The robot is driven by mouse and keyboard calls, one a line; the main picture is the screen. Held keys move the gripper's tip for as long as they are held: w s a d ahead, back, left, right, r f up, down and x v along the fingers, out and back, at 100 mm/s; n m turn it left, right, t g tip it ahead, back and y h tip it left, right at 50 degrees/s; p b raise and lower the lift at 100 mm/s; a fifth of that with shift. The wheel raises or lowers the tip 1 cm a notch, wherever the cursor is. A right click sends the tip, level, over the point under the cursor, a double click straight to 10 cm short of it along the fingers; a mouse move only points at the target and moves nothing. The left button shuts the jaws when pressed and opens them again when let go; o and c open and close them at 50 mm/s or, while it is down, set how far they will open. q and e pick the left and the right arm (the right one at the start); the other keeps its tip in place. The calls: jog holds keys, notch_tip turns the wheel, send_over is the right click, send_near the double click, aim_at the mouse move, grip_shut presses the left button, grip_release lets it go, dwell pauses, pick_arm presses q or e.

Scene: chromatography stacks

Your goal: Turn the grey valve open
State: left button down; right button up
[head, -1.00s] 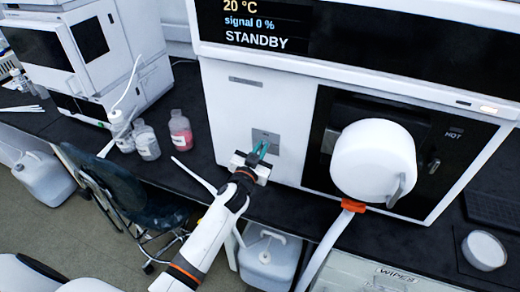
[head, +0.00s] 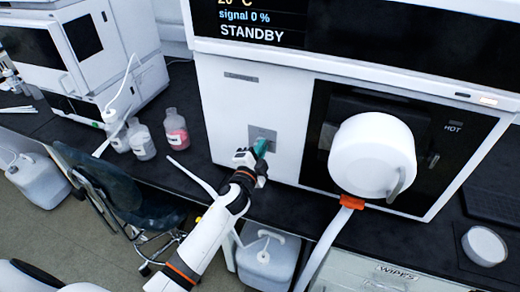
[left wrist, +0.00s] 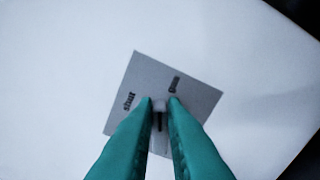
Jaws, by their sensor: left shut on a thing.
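The grey valve (left wrist: 160,106) shows in the left wrist view as a small grey piece between my fingertips, largely hidden by them. It is on a grey plate (left wrist: 196,100) lettered "shut" at the left and what looks like "open" at the upper right. The plate (head: 262,132) is on the white front of the instrument in the head view. My left gripper (head: 260,149), with teal fingers, is at the plate and shut on the valve; it also fills the bottom of the left wrist view (left wrist: 160,103). My right gripper is not in view.
The white instrument (head: 225,110) reads "STANDBY" and "signal 0 %". A round white part (head: 370,155) sticks out on its right side. Bottles, one with pink liquid (head: 175,132), stand left on the dark bench. A chair (head: 110,195) and a jug (head: 270,260) are below.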

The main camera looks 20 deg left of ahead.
pick_arm(q)
jog(key=m, duration=0.4)
jog(key=shift+d+f+m, duration=0.1)
jog(key=shift+f+m, duration=0.15)
jog(key=shift+m, duration=0.15)
jog(key=shift+b, duration=0.3)
jog(key=c, duration=1.5)
grip_release()
jog(key=shift+f, duration=0.1)
jog(key=s+b, duration=0.1)
jog(key=s, duration=1.1)
